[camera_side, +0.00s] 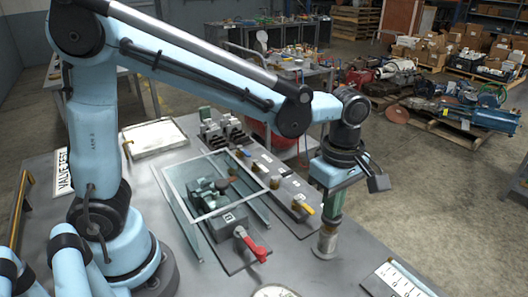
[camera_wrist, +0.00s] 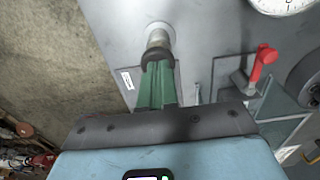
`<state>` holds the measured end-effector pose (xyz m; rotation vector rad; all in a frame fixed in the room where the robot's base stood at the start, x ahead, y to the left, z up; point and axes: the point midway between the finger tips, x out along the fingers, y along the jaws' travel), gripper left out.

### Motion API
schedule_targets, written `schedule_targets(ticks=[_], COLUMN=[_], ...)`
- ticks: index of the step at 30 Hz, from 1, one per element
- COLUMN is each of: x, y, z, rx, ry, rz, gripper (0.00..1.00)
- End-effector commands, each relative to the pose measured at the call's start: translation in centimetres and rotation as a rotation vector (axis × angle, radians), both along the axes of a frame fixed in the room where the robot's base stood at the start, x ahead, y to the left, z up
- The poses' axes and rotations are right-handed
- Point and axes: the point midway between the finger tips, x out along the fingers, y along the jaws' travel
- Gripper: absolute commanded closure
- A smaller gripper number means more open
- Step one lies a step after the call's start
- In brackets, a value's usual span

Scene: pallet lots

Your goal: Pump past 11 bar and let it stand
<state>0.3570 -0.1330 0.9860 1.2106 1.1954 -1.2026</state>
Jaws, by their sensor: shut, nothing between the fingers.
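My gripper (camera_side: 331,221) points down with its green fingers together and nothing between them. Its tips are at the top of a short metal post (camera_side: 325,242) with a wide round foot, which looks like the pump plunger. In the wrist view my gripper (camera_wrist: 156,62) meets the dark collar of this post (camera_wrist: 159,38); whether they touch I cannot tell. A white round gauge (camera_side: 275,292) is cut off by the bottom edge, and the gauge (camera_wrist: 283,3) is also cut off in the wrist view. Its reading cannot be made out.
A red-handled valve (camera_side: 252,246) stands left of the post; its red handle (camera_wrist: 262,65) also shows in the wrist view. A clear framed cover (camera_side: 212,185) stands over fittings behind it. A strip with yellow-handled valves (camera_side: 302,207) lies behind. A white marked plate (camera_side: 402,281) is at front right.

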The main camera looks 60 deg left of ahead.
Motion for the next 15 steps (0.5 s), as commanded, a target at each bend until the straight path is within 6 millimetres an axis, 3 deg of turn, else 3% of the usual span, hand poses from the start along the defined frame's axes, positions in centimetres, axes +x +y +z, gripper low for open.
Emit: schedule_targets(ticks=[15], x=[-0.1], y=[0.0], z=[8.4], rx=[0.0], ry=[0.001], rz=[0.0], gripper=[1.0])
